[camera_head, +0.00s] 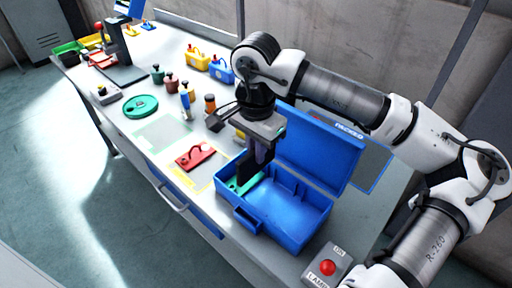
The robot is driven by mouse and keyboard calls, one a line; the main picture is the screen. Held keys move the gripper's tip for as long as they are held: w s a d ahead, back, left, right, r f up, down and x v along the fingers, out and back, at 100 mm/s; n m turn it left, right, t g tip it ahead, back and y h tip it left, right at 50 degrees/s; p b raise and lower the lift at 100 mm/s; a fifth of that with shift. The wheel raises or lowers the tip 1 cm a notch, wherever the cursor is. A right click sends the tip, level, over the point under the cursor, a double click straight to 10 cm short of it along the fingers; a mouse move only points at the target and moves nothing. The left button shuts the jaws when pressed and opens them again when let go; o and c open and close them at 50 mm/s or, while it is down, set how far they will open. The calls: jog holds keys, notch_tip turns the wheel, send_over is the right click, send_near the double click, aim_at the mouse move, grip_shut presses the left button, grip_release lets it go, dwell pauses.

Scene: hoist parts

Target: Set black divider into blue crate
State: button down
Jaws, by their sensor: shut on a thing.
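The blue crate (290,218) stands open on the workbench, its lid tilted up at the back. My gripper (254,160) points down above the left part of the crate. It is shut on the dark, flat black divider (247,168), which hangs upright below the fingers. The divider's lower edge is near the crate's left compartment; I cannot tell whether it touches the crate. A green piece (240,186) lies in the left part of the crate. The right part of the crate looks empty.
A red part (195,157) lies left of the crate in a yellow outline. A grey box with a red button (327,268) stands in front. A green wheel (140,106), bottles and small yellow and blue bins (196,61) stand further back.

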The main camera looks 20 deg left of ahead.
aim_at(256, 174)
jog(key=shift+s+b, duration=0.1)
jog(key=shift+b, duration=0.3)
notch_tip(256, 174, down, 4)
jog(key=b, duration=0.4)
jog(key=shift+f, duration=0.15)
dwell(0.4)
jog(key=shift+f+b, duration=1.5)
jog(key=shift+b, duration=0.4)
jog(key=shift+f+b, duration=0.45)
jog(key=shift+b, duration=0.1)
jog(key=c, duration=1.4)
grip_release()
jog(key=shift+o, duration=0.4)
